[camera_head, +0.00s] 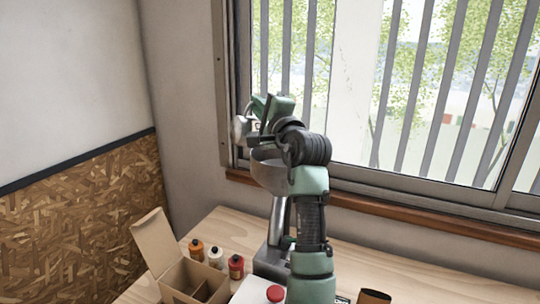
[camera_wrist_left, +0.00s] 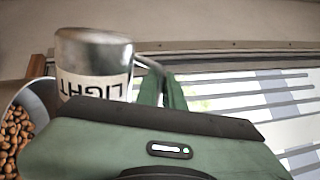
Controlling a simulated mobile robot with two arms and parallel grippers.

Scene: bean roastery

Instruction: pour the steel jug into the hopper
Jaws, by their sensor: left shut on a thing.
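The steel jug (camera_head: 239,129) is up in the air by the window, just above and left of the hopper's rim. In the left wrist view the jug (camera_wrist_left: 95,50) shows a white label reading LIGHT, upside down in the picture. My left gripper (camera_head: 254,126) is shut on the jug, seemingly at its handle side; its fingertips are partly hidden. The hopper (camera_head: 268,174) is a grey metal bowl on a machine on the table, partly behind my arm. In the left wrist view brown beans lie in the hopper (camera_wrist_left: 41,94). No falling beans are visible. My right gripper is out of view.
On the wooden table (camera_head: 215,226) stand an open cardboard box (camera_head: 189,279), several small bottles (camera_head: 215,257), a white item with a red cap (camera_head: 275,293) and a brown container (camera_head: 374,296). The barred window (camera_head: 440,90) is close behind my arm.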

